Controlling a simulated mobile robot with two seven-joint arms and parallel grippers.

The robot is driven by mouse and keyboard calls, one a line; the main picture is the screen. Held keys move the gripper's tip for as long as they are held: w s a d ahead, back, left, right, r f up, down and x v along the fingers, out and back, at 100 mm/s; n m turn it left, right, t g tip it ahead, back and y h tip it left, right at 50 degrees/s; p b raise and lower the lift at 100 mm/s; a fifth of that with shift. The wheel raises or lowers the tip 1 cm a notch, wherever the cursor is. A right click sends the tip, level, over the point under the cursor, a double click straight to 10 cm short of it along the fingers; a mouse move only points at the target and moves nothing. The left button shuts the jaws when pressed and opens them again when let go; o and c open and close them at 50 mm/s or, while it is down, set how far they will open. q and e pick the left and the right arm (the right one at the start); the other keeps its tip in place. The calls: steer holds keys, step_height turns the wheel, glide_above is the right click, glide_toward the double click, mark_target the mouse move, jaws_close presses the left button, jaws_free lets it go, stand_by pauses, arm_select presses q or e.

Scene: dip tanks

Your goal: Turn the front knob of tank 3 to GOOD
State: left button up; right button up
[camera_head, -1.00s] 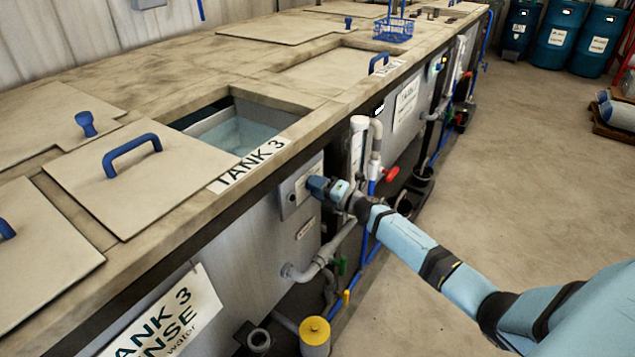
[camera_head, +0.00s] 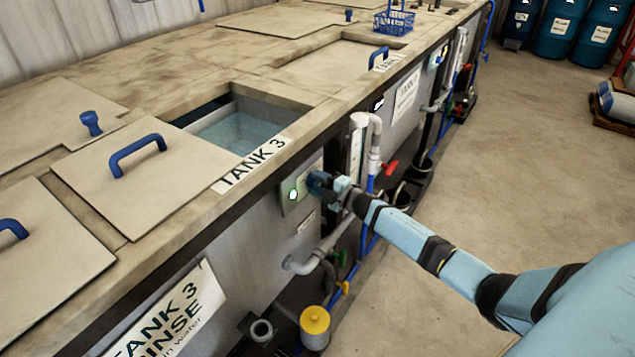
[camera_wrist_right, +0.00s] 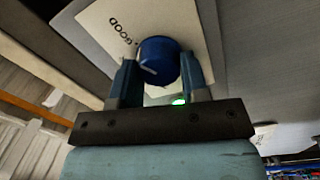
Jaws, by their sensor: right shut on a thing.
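Tank 3 (camera_head: 240,250) is a grey tank with its name on a label on the top edge. On its front is a small control panel (camera_head: 303,208) with a glowing green light (camera_head: 293,194). My right gripper (camera_head: 318,183) is at this panel. In the right wrist view, its two fingers (camera_wrist_right: 160,82) are shut on the blue knob (camera_wrist_right: 160,58), one on each side. The knob's white pointer line is at its lower left. The word GOOD is printed on the plate (camera_wrist_right: 112,40) at upper left. The green light also shows between the fingers (camera_wrist_right: 179,101). My left gripper is not in view.
Pipes with a red valve handle (camera_head: 391,168) stand right of the panel. A grey pipe (camera_head: 300,266) and a yellow-capped container (camera_head: 315,322) are below. A lid with a blue handle (camera_head: 137,152) lies on top.

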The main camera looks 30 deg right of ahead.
stand_by(0.3)
steer(key=o, duration=0.9)
steer(key=v, duration=1.3)
steer(key=shift+s+d+b, duration=0.15)
steer(key=shift+s+b, duration=0.2)
steer(key=shift+b, duration=0.05)
